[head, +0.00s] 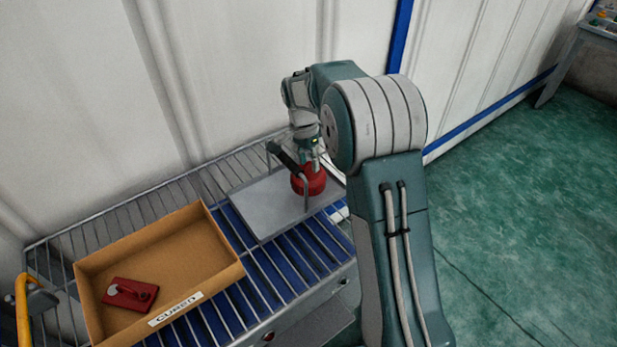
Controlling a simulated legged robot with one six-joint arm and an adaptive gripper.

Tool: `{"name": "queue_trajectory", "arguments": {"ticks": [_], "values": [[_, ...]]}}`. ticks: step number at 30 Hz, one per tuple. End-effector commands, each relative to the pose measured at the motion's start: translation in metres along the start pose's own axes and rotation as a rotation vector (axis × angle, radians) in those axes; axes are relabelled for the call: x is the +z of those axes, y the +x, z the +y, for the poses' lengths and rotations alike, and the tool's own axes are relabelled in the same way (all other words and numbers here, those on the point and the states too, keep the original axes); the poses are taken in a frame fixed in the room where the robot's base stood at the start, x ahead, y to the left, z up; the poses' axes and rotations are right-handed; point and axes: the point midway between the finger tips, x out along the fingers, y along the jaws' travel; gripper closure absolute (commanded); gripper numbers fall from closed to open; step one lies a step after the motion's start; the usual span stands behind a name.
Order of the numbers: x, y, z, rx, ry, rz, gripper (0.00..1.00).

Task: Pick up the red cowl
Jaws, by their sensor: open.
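The red cowl (311,186) is a rounded red part on a grey plate (262,211) that lies on the wire rack. My gripper (305,186) is right at the cowl, pointing down, with a finger in front of it. The jaws are open. The far side of the cowl and the other finger's contact are hidden, so I cannot tell whether either finger touches it.
A yellow bar (22,312) is at the left edge. A white wall rises behind the rack (125,219). Green floor is clear at the right.

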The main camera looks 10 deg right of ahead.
Motion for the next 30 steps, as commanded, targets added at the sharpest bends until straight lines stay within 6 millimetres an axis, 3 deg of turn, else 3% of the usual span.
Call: {"name": "queue_trajectory", "arguments": {"ticks": [7, 10, 11, 24, 30], "values": [[0.0, 0.002, 0.0, -0.001, 0.0, 0.001, 0.47], [0.0, 0.002, 0.0, -0.001, 0.0, 0.001, 0.92], [-0.001, 0.002, 0.0, -0.001, 0.0, 0.001, 1.0], [0.0, 0.001, 0.0, -0.001, 0.0, 0.001, 1.0], [0.0, -0.014, 0.002, -0.004, 0.0, 0.002, 1.0]]}}
